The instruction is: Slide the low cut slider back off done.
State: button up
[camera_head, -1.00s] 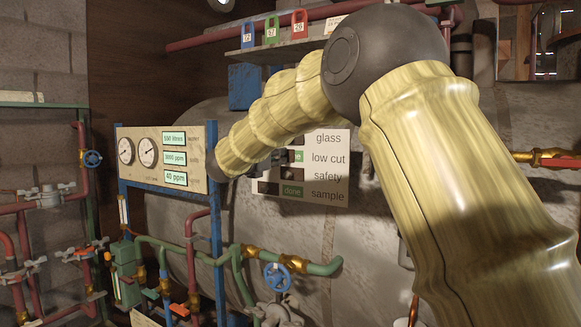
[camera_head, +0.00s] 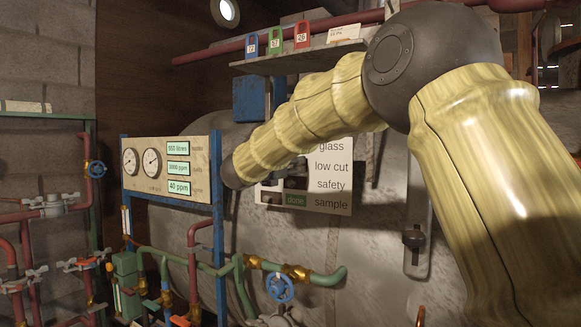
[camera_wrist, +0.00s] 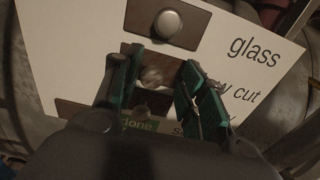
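A white slider board has rows labelled glass, low cut, safety and sample; it shows in the head view (camera_head: 334,175) and the wrist view (camera_wrist: 75,65). In the wrist view the low cut slider's round knob (camera_wrist: 152,76) lies between the fingers of my gripper (camera_wrist: 158,62). The fingers are apart, with a gap visible around the knob. My right finger covers part of the low cut row, so I cannot tell whether its done mark shows. A green done mark shows in the sample row (camera_head: 295,200).
The glass knob (camera_wrist: 168,24) sits just above the fingers in the wrist view. A gauge panel (camera_head: 140,185) on a blue frame stands left of the board. A shelf with several coloured padlocks (camera_head: 276,44) is above, and green pipes with a blue valve wheel (camera_head: 280,288) are below.

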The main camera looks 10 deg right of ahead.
jog(key=v, duration=1.2)
jog(key=shift+a+f, duration=0.1)
jog(key=shift+a, duration=0.05)
